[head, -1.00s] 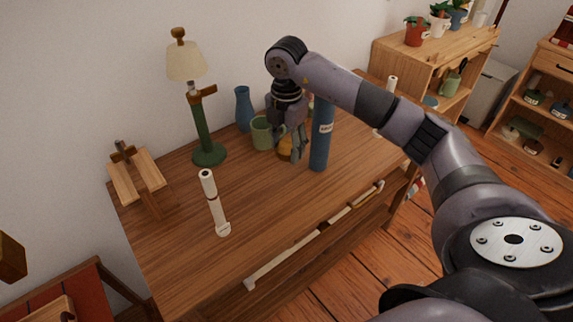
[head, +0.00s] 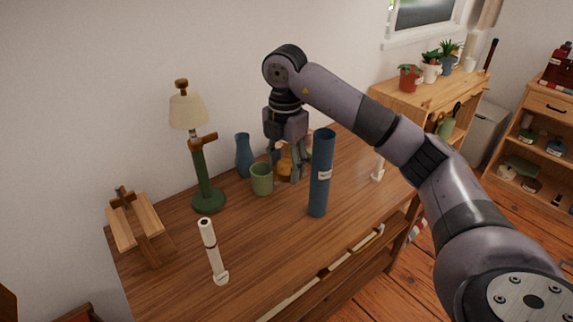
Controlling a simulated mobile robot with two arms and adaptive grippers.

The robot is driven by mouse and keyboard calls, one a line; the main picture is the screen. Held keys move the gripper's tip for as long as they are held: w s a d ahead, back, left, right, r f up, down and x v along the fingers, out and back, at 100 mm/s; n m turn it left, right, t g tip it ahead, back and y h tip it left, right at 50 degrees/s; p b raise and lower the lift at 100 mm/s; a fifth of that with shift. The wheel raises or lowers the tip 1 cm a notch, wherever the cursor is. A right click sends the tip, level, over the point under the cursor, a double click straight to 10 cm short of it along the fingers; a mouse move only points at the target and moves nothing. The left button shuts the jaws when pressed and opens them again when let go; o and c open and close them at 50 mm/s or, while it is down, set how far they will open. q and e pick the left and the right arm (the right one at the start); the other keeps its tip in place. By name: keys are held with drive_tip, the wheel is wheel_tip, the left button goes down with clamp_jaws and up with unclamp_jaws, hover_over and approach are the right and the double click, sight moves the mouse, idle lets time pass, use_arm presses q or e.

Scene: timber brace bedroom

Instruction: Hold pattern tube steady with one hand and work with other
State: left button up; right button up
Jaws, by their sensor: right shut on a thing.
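A tall blue tube (head: 319,190) with a pale label stands upright on the wooden table (head: 255,240). It looks like the pattern tube. My right gripper (head: 287,174) points down just left of the tube, with a gap between them in the picture. Its fingers are around a small amber vessel (head: 284,167) and shut on it, partly hiding it. No gripper shows at the tube. My left gripper is not in view.
A green cup (head: 262,179), a blue vase (head: 244,156) and a green lamp (head: 203,170) stand left of the gripper. A plant shelf (head: 440,95) is behind right.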

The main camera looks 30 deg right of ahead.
drive_tip(key=n, duration=0.2)
drive_tip(key=a, duration=0.1)
drive_tip(key=shift+s+f+n, duration=0.3)
drive_tip(key=shift+n, duration=0.1)
drive_tip(key=s+a+f+m, duration=0.3)
drive_tip(key=s+a+m, duration=0.3)
drive_tip(key=m, duration=0.6)
drive_tip(key=s+a+f+m, duration=0.4)
drive_tip(key=s+a+m, duration=0.2)
drive_tip(key=m, duration=0.6)
drive_tip(key=shift+s+f+m, duration=0.3)
drive_tip(key=shift+s, duration=0.85)
